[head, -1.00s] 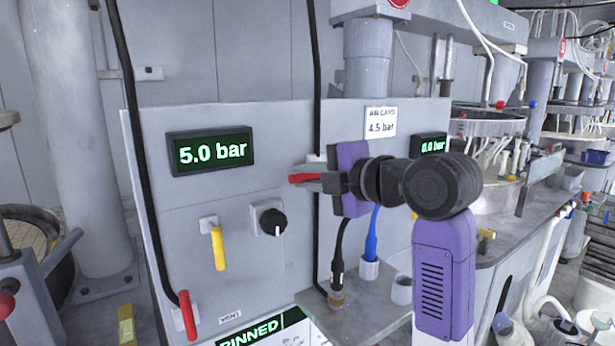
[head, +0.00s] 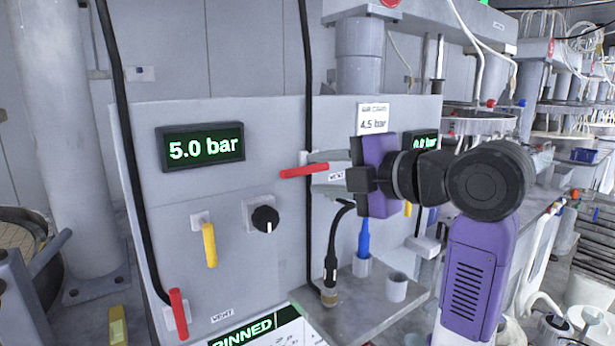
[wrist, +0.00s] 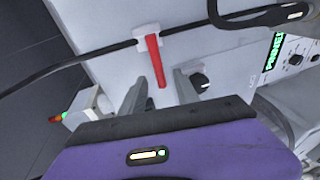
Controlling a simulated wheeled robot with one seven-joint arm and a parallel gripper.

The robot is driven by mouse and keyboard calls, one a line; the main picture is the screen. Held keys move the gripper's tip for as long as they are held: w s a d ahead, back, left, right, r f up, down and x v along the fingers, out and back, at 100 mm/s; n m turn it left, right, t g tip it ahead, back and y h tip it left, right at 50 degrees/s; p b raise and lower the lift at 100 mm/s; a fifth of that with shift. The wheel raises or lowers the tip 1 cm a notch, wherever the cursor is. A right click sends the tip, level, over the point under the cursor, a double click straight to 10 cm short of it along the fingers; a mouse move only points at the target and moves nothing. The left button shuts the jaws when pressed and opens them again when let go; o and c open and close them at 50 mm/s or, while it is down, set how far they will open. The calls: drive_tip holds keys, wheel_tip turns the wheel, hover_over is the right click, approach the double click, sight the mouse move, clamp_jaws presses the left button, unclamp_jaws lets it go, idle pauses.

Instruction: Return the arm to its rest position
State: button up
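My gripper (wrist: 160,92) is open and empty in the wrist view, its two grey fingers apart. A red lever (wrist: 155,60) on a white mount shows beyond and between the fingers. I cannot tell the exact gap to it. In the head view the same red lever (head: 304,170) lies about level, just left of my gripper (head: 338,180). My purple wrist and arm stand in front of the right part of the grey panel (head: 270,115) and partly cover the right display (head: 424,141).
The left display (head: 205,148) reads 5.0 bar. Below it are a yellow lever (head: 209,245), a black knob (head: 265,219) and another red lever (head: 178,313). A black hose (head: 331,255) and a blue connector (head: 364,238) stand at the grey shelf (head: 350,318), beside an empty cup (head: 396,286).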

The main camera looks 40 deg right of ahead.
drive_tip(key=shift+v, duration=0.85)
drive_tip(key=shift+r, duration=0.1)
wheel_tip(320, 180, up, 7)
drive_tip(key=d+m+t+h, duration=0.1)
drive_tip(key=d+m+t, duration=0.1)
drive_tip(key=m+t, duration=0.25)
drive_tip(key=s+a+f+m+t+h, duration=0.1)
drive_tip(key=s+f+m+h, duration=0.25)
drive_tip(key=f+m, duration=0.6)
drive_tip(key=s+a+f+m+h, duration=0.1)
drive_tip(key=s+f+m+h, duration=0.25)
drive_tip(key=f+m, duration=0.65)
drive_tip(key=s+a+f+n+g+y, duration=0.1)
drive_tip(key=s+a+f, duration=0.3)
drive_tip(key=s+f, duration=0.4)
drive_tip(key=s+a+f+n+g+y, duration=0.2)
drive_tip(key=s+a+f, duration=0.3)
drive_tip(key=s+f, duration=0.4)
drive_tip(key=s+a+f+n+g+y, duration=0.1)
drive_tip(key=s+a+f+g+y, duration=0.2)
drive_tip(key=s+f, duration=0.5)
drive_tip(key=s+a, duration=0.1)
drive_tip(key=s, duration=0.3)
drive_tip(key=shift+a+f+n, duration=0.2)
drive_tip(key=shift+f+n, duration=0.1)
drive_tip(key=shift+f, duration=0.05)
